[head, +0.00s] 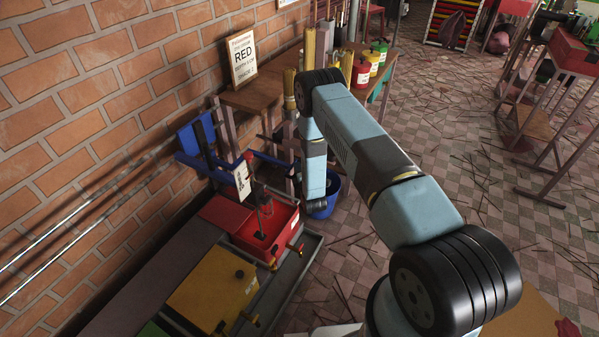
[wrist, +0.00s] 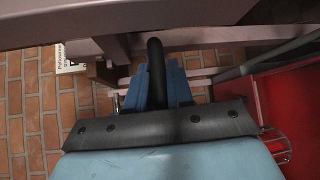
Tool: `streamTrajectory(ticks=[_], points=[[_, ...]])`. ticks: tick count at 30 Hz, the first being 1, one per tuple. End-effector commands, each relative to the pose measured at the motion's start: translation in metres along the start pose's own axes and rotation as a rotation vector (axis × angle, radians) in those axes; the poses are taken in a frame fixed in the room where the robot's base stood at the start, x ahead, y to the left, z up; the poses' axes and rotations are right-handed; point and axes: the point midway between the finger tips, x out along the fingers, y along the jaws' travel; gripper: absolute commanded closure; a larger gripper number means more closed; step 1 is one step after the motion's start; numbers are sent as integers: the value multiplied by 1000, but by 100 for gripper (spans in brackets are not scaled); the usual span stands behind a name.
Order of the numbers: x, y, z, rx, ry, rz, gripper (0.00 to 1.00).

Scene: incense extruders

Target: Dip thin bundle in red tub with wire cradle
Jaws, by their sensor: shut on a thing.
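The red tub (head: 272,228) stands in a tray by the wall, with a dark opening in its top and a brass tap. A red side surface with a bent wire handle (wrist: 278,146) shows at the right of the wrist view. In the wrist view my gripper (wrist: 155,112) is shut on an upright black rod (wrist: 155,65); whether it belongs to the wire cradle I cannot tell. The fingertips are hidden in the head view behind my arm. Tall yellow bundles (head: 310,48) stand on the wooden table; I cannot single out a thin bundle.
A yellow tub (head: 212,290) and a green one (head: 152,330) sit in front of the red tub. A blue rack (head: 193,135) is at the brick wall. The tiled floor at right is littered with sticks.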

Motion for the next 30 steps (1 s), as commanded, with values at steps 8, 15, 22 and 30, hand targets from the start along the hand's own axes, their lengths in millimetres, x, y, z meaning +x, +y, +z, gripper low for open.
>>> streamTrajectory(ticks=[8,15,22,30], points=[[0,-1,0,0,0,-1,62],[-1,-1,1,-1,-1,-2,58],[-14,-2,0,-2,0,-3,58],[-64,-2,0,-2,1,-5,58]])
